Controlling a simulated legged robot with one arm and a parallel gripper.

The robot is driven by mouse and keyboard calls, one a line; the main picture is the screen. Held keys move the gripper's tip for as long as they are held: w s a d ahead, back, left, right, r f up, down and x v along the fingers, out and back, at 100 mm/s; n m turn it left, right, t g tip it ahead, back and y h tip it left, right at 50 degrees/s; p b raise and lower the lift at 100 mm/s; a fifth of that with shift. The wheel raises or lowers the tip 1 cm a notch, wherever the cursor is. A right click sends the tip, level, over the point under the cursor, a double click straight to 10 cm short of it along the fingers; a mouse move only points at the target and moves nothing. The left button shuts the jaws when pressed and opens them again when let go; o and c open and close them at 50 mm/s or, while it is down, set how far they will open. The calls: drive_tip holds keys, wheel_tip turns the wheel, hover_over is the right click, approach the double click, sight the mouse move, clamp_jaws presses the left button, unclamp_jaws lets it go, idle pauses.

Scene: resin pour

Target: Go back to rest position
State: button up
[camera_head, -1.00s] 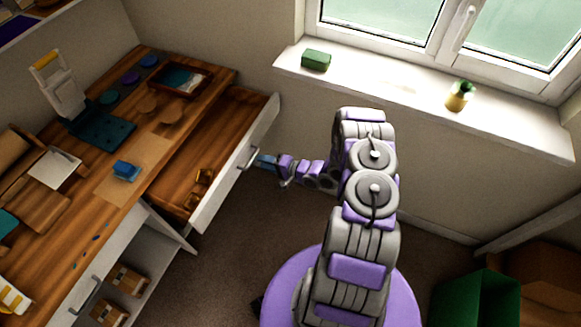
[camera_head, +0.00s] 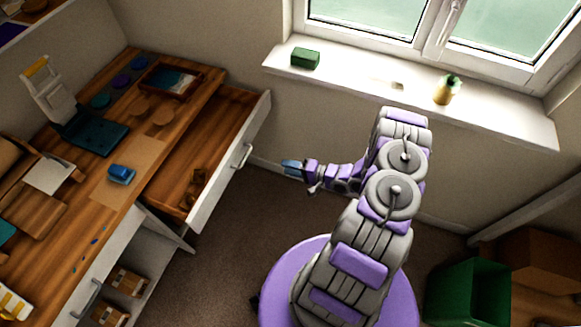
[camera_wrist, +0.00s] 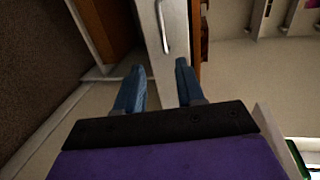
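My gripper (camera_head: 291,167) hangs in the air to the right of the open drawer (camera_head: 230,165), apart from its handle (camera_head: 242,155). In the wrist view, the two blue fingers of my gripper (camera_wrist: 158,85) are spread apart with nothing between them. Beyond them are the drawer front (camera_wrist: 165,70) and its metal handle (camera_wrist: 163,28). The drawer stands pulled out from the wooden desk and holds small brown items (camera_head: 193,186).
The desk (camera_head: 60,235) carries a blue block (camera_head: 121,174), a teal board and a tray (camera_head: 170,80). A green block (camera_head: 305,58) and a yellow vase (camera_head: 447,90) stand on the windowsill. A green bin (camera_head: 468,292) is at lower right. Carpet between desk and arm is clear.

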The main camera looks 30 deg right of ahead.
drive_tip(key=shift+w+d, duration=0.1)
idle(0.3)
drive_tip(key=w+d+r+n+g+h, duration=0.45)
drive_tip(key=w+d+r+h, duration=0.3)
drive_tip(key=d, duration=0.35)
drive_tip(key=s+r+n+g+h, duration=0.1)
drive_tip(key=s+r+g+h, duration=0.15)
drive_tip(key=r, duration=0.55)
drive_tip(key=s+r+g+h, duration=0.1)
drive_tip(key=r+h, duration=0.2)
drive_tip(key=r, duration=0.4)
drive_tip(key=s+a+r+n+g, duration=0.1)
drive_tip(key=s+a+r+g, duration=0.2)
drive_tip(key=s+a+r, duration=0.85)
drive_tip(key=s+a+r+n+g+y, duration=0.1)
drive_tip(key=s+a+r+n+y, duration=0.1)
drive_tip(key=s+a, duration=0.6)
drive_tip(key=s+a+r+n+g+y, duration=0.1)
drive_tip(key=s+a+r+n+g, duration=0.1)
drive_tip(key=s+a, duration=0.7)
drive_tip(key=s, duration=0.5)
drive_tip(key=shift+a+r+y, duration=0.2)
drive_tip(key=shift+r+y, duration=0.15)
drive_tip(key=shift+y, duration=0.05)
